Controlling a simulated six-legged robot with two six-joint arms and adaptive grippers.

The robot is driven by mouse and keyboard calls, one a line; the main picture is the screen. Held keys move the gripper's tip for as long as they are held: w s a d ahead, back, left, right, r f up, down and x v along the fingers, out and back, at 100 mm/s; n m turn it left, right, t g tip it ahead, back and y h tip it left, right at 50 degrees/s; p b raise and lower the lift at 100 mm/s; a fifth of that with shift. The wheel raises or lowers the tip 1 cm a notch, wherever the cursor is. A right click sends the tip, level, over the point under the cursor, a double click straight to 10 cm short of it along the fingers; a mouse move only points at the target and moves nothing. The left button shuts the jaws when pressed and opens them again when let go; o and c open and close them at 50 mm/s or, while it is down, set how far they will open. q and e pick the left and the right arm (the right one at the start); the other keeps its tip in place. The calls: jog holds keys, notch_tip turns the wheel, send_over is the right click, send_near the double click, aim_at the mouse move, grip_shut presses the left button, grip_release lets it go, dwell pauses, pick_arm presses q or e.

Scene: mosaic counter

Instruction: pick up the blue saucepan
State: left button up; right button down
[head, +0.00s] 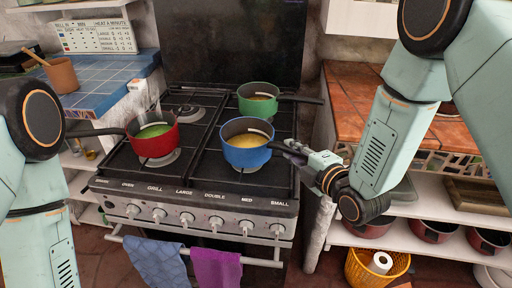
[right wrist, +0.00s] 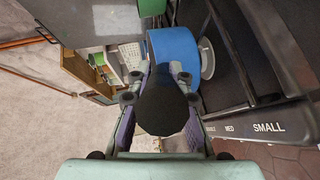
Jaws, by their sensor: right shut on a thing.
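The blue saucepan (head: 246,157) is at the front right burner of the stove, upright, with yellow contents. I cannot tell whether it rests on the burner or is just clear of it. My right gripper (head: 291,149) comes from the right and is shut on the pan's dark handle. In the right wrist view, the handle (right wrist: 162,100) lies between the fingers, with the blue pan wall (right wrist: 174,46) just beyond. My left arm shows at the left of the head view, but its gripper is out of frame.
A red saucepan (head: 153,145) with green contents stands left of the blue one, a green saucepan (head: 257,106) behind it. The green pan's handle points right. Towels hang on the stove's front rail (head: 200,250). A tiled counter (head: 345,105) lies to the right.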

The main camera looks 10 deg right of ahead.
jog(key=shift+a, duration=0.1)
jog(key=shift+w+r, duration=0.1)
jog(key=shift+r, duration=0.1)
notch_tip(320, 180, up, 10)
jog(key=shift+f+p, duration=0.1)
jog(key=shift+p, duration=0.7)
jog(key=c, duration=1.8)
grip_release()
grip_shut()
